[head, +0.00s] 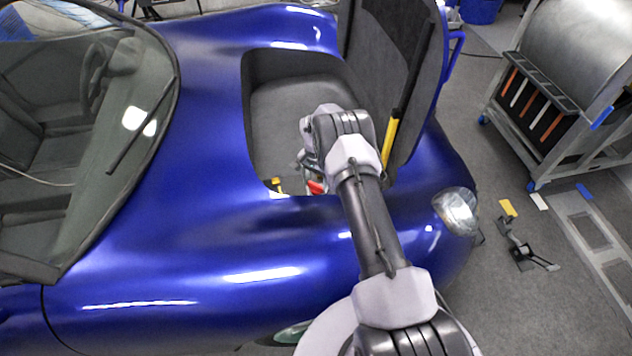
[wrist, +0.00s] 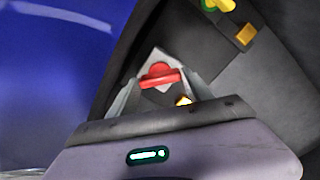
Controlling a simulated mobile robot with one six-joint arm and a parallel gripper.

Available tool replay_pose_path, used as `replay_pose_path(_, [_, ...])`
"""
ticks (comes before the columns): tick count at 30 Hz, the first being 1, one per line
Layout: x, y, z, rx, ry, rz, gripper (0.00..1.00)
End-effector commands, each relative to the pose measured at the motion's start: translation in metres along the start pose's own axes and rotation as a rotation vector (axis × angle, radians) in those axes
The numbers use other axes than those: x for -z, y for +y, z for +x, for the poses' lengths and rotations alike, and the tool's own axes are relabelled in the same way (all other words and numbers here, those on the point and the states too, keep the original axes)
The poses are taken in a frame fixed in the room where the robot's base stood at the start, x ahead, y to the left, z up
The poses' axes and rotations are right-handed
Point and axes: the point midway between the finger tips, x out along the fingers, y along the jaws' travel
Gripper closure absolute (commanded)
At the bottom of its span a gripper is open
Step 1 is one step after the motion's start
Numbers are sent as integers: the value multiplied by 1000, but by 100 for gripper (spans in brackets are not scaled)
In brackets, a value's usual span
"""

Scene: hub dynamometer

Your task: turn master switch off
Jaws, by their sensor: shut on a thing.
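The master switch has a red handle (wrist: 160,76) on a pale plate, inside the front compartment of the blue car. The red part also shows in the head view (head: 317,187), low in the opening and partly hidden by my arm. My gripper (wrist: 162,88) reaches down into the compartment, with one finger on each side of the red handle. It is shut on the handle. The fingertips are mostly hidden in the head view.
The raised lid (head: 392,65) stands close behind my arm, with a yellow strut (head: 392,140) at its side. The compartment's blue rim surrounds my wrist. Small yellow parts (wrist: 246,33) lie near the switch. A metal cart (head: 570,90) stands at right.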

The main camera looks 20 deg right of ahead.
Motion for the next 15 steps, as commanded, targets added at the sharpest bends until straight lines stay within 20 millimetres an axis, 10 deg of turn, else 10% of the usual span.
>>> replay_pose_path(15, [0,0,0,0,0,-467,82])
